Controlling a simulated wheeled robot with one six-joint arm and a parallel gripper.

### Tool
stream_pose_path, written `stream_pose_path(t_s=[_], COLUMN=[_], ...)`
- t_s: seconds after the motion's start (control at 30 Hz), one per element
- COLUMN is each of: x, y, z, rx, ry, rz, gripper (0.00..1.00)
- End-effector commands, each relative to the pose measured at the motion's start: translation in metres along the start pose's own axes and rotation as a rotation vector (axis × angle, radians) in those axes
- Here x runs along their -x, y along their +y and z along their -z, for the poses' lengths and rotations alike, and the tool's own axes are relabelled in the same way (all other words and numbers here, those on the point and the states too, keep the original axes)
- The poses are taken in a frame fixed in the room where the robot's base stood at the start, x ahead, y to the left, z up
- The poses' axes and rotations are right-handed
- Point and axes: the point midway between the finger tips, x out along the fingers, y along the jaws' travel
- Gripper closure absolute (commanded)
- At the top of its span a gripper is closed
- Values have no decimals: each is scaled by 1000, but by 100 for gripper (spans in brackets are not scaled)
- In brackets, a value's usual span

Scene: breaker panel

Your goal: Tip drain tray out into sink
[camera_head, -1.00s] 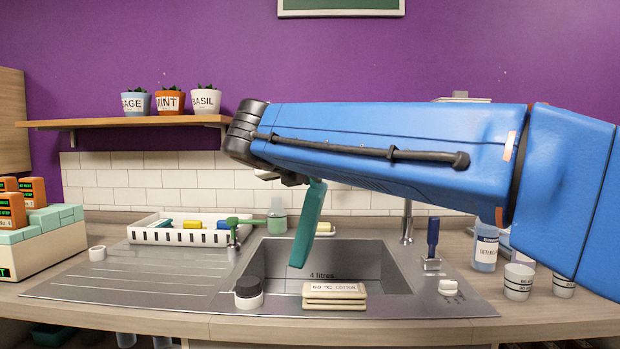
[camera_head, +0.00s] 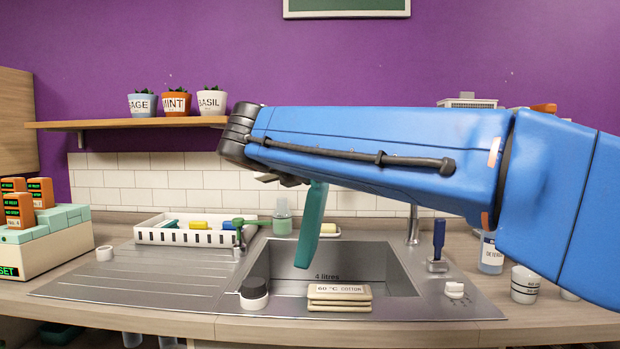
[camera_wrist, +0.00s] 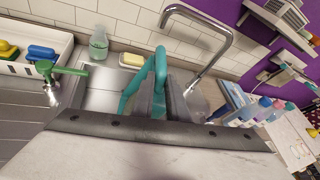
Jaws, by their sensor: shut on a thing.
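The drain tray (camera_head: 312,225) is a thin teal tray. It hangs steeply on edge, nearly upright, over the sink (camera_head: 370,270) basin. In the wrist view the teal tray (camera_wrist: 133,92) shows beside the dark fingers, with the steel basin (camera_wrist: 100,100) beyond it. My gripper (camera_head: 290,180) is shut on the tray's upper part; its fingers are largely hidden under the arm in the head view. The tray's inside is turned away or edge-on, so I cannot tell whether water is in it.
A tap (camera_head: 413,222) rises behind the basin. Folded cloths (camera_head: 340,302) and a dark-lidded jar (camera_head: 254,294) stand at the front rim. A white rack (camera_head: 187,233) and green-handled valve (camera_head: 238,235) are at left. A blue-handled tool (camera_head: 438,240) stands at right.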

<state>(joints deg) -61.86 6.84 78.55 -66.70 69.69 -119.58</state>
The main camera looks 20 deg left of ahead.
Motion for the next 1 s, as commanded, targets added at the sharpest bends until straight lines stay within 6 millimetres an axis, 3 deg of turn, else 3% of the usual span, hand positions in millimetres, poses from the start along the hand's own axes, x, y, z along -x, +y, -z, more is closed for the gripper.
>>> stream_pose_path(t_s=[1.0], x=[4], y=[14], z=[-4], rx=[60], ry=[-13], rz=[26], gripper=[100])
